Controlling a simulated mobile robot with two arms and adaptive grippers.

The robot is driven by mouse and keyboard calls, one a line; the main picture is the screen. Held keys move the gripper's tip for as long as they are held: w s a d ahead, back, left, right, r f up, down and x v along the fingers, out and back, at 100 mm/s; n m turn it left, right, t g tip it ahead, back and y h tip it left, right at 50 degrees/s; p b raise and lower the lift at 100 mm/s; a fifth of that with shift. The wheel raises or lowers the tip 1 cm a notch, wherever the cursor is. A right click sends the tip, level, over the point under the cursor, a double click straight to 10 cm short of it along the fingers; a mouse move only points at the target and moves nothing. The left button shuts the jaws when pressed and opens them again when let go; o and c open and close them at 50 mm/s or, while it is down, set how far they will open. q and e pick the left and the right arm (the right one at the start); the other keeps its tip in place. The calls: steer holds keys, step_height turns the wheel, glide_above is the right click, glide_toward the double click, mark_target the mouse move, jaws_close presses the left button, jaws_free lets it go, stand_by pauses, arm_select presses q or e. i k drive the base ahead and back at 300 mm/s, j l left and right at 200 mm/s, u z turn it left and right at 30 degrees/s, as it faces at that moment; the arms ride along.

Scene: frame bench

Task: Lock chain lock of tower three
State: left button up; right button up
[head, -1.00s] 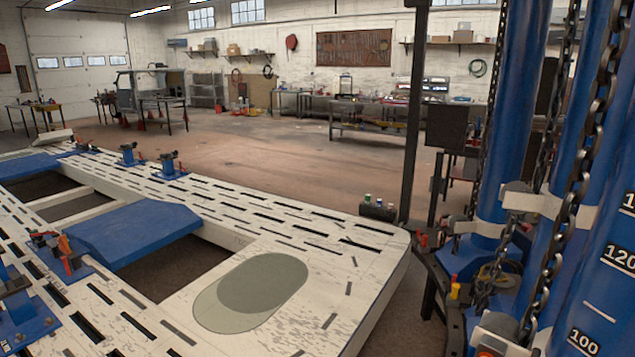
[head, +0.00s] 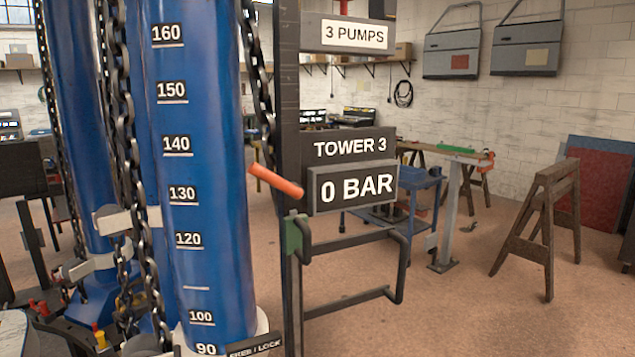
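The nearest blue tower (head: 198,255) stands upright at left of centre, with a white number scale running from 90 up to 160. A dark chain (head: 122,150) hangs along its left side, and another chain (head: 258,85) runs down its upper right side. A partly cut-off label reading FREE / LOCK (head: 255,347) sits at the tower's foot. The lock's position cannot be read. Beside the tower, a sign reads TOWER 3 (head: 348,147) above a 0 BAR display (head: 355,188). Neither of my grippers is in view.
An orange-handled lever (head: 275,182) sticks out beside the dark post (head: 290,90), above a bent-bar frame (head: 400,270). More blue tubes with chains (head: 75,130) stand at left. A blue cart (head: 415,190) and wooden trestle (head: 545,215) stand behind.

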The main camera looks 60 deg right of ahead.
mark_target(292, 189)
steer(key=z, duration=1.65)
